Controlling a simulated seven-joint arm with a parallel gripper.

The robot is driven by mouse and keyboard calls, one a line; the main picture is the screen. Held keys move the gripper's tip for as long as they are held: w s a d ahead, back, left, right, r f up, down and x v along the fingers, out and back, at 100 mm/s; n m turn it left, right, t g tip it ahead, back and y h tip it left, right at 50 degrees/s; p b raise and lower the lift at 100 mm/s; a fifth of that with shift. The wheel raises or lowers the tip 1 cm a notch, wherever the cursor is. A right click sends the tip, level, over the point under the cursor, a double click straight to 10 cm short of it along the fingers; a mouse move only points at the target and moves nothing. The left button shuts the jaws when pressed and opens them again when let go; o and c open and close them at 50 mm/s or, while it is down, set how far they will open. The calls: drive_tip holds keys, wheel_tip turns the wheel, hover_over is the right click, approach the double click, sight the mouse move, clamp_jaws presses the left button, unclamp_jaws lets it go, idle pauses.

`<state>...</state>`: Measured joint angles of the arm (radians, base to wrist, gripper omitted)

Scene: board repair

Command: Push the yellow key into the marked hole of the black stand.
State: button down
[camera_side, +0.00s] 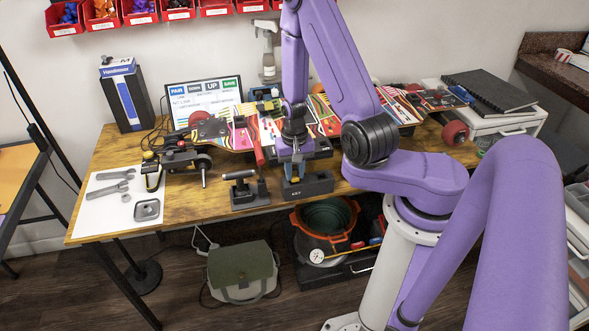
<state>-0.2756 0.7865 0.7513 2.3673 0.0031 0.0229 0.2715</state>
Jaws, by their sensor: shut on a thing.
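My gripper (293,168) points down just above a black stand (318,184) near the front edge of the wooden table. It is shut on the yellow key (295,179), of which only a small yellow part shows between the fingers and the stand. The picture is too small to tell whether the key touches the stand or sits in a hole. The marked hole cannot be made out.
A second black stand (249,196) with a T-shaped tool is just left. Skateboard decks (325,115) lie behind my gripper. A white mat (110,207) with wrenches is at the left. Red bins (140,12) hang on the wall.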

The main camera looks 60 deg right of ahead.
drive_tip(key=c, duration=0.6)
unclamp_jaws()
drive_tip(key=shift+o, duration=0.2)
drive_tip(key=shift+r, duration=1.6)
drive_tip(key=shift+r, duration=2.85)
